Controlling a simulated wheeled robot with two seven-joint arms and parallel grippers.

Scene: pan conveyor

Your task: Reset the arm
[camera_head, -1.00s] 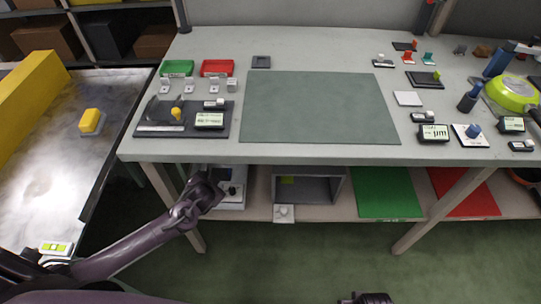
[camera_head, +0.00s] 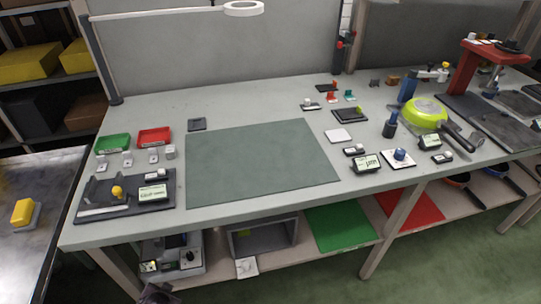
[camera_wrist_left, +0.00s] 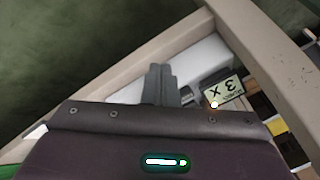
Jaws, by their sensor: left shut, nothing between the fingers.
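My left gripper (camera_wrist_left: 158,70) shows in the left wrist view with its two grey fingers together and nothing between them. A small device with a green-white display (camera_wrist_left: 222,90) lies just right of the fingertips in that view, beside a pale surface; whether the fingers touch anything is unclear. In the head view only a dark piece of my left arm (camera_head: 157,294) shows at the bottom edge, in front of the lower shelf. My right gripper is out of view.
The workbench (camera_head: 260,103) holds a grey-green mat (camera_head: 260,165), red (camera_head: 154,136) and green (camera_head: 113,143) trays, and a lime pan (camera_head: 426,112). Its lower shelf holds an open grey box (camera_head: 262,238) and a green sheet (camera_head: 340,230). A yellow block (camera_head: 22,211) sits on the left table.

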